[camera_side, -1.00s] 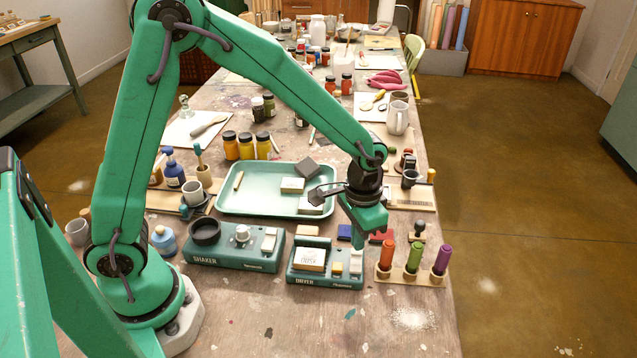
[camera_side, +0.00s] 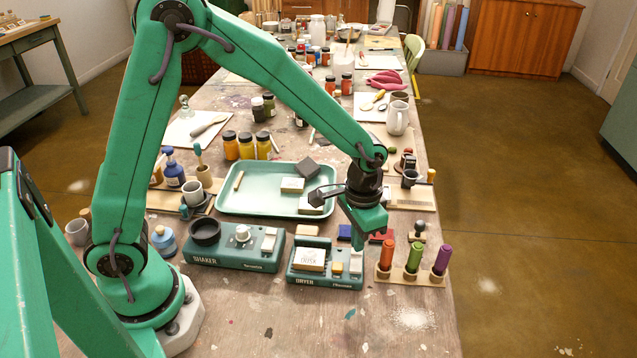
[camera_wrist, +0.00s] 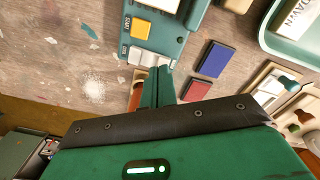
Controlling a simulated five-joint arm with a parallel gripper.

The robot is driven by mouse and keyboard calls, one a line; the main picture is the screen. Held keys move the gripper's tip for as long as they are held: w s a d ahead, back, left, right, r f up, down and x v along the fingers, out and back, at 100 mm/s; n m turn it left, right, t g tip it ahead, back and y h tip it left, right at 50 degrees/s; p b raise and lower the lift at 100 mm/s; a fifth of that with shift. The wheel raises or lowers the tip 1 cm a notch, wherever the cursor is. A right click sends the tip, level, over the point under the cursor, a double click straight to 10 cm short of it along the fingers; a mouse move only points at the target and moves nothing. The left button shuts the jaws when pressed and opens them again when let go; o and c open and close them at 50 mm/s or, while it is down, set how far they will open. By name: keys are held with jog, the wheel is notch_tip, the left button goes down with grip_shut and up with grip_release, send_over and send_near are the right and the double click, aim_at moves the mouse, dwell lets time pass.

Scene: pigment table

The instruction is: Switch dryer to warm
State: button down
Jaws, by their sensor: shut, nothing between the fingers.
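The dryer (camera_side: 325,281) is a teal box labelled DRYER on the table, in front of my arm's end. On its top are a white block with dark lettering (camera_side: 311,259), a small yellow button (camera_side: 337,268) and a white switch (camera_side: 356,262). In the wrist view the yellow START button (camera_wrist: 141,29) and the white switch (camera_wrist: 136,55) show at the top. My gripper (camera_side: 358,243) is shut and empty, pointing down just above the switch. Its fingertips (camera_wrist: 158,74) appear close to the switch's near end; I cannot tell whether they touch. The switch's setting is unclear.
The teal shaker (camera_side: 232,252) stands left of the dryer. A rack with orange, green and purple sticks (camera_side: 412,275) stands close on the right. Blue (camera_wrist: 214,59) and red (camera_wrist: 196,90) pads lie beside the dryer. A teal tray (camera_side: 250,210) lies behind.

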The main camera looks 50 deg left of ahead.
jog(key=shift+f, duration=0.8)
dwell(0.7)
jog(key=shift+r, duration=3.45)
jog(key=shift+r, duration=0.1)
jog(key=s+a+r+n+t, duration=0.3)
jog(key=s+a+r+t, duration=0.2)
jog(key=s+a+r, duration=0.7)
jog(key=s+r, duration=0.1)
jog(key=s, duration=0.3)
jog(key=shift+r+t, duration=0.15)
jog(key=shift+t, duration=0.15)
